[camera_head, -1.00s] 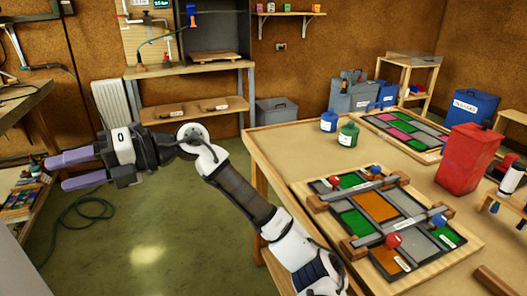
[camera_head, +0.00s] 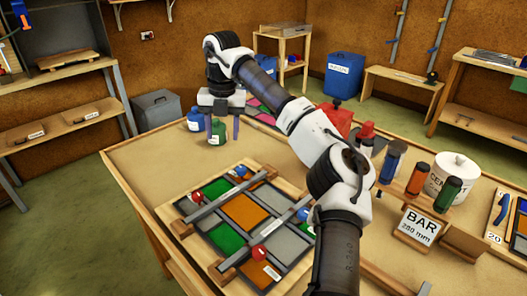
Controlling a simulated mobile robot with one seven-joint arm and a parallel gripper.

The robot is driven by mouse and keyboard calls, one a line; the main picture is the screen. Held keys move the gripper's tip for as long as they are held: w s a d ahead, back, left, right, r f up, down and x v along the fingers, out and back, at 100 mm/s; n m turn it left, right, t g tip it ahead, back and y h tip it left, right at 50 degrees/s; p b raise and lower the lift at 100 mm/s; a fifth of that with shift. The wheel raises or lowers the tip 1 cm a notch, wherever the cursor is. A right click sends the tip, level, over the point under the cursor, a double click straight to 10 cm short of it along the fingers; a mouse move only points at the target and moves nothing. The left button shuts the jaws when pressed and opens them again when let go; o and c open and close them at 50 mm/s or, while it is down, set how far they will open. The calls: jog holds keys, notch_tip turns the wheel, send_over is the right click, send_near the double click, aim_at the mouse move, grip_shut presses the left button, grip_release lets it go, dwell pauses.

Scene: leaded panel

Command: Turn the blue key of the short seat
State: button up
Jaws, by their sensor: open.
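The leaded panel (camera_head: 244,211) lies on the table, with green, orange and grey panes in a wooden frame. One blue key (camera_head: 240,171) is at its far edge, and another blue key (camera_head: 303,214) is at its right side. Red keys stand at the left (camera_head: 197,196) and near (camera_head: 259,253) sides. Grey bars cross the panel beside the keys. The labels are too small to read, so I cannot tell which seat is the short one. My gripper (camera_head: 221,130) is open and empty, fingers down, beyond the panel and apart from both blue keys.
Blue (camera_head: 194,121) and green (camera_head: 217,133) bottles stand close by my gripper. A red container (camera_head: 337,118), a BAR holder (camera_head: 416,226) and a white pot (camera_head: 453,177) are to the right. The table's left part (camera_head: 150,165) is clear.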

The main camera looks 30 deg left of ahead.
aim_at(241, 168)
jog(key=w+d+m, duration=0.1)
jog(key=w+d, duration=0.2)
jog(key=shift+h, duration=0.3)
notch_tip(241, 168, down, 13)
jog(key=p, duration=0.3)
jog(key=shift+s+r, duration=0.1)
jog(key=shift+r, duration=0.05)
jog(key=c, duration=1)
jog(key=shift+o, duration=0.2)
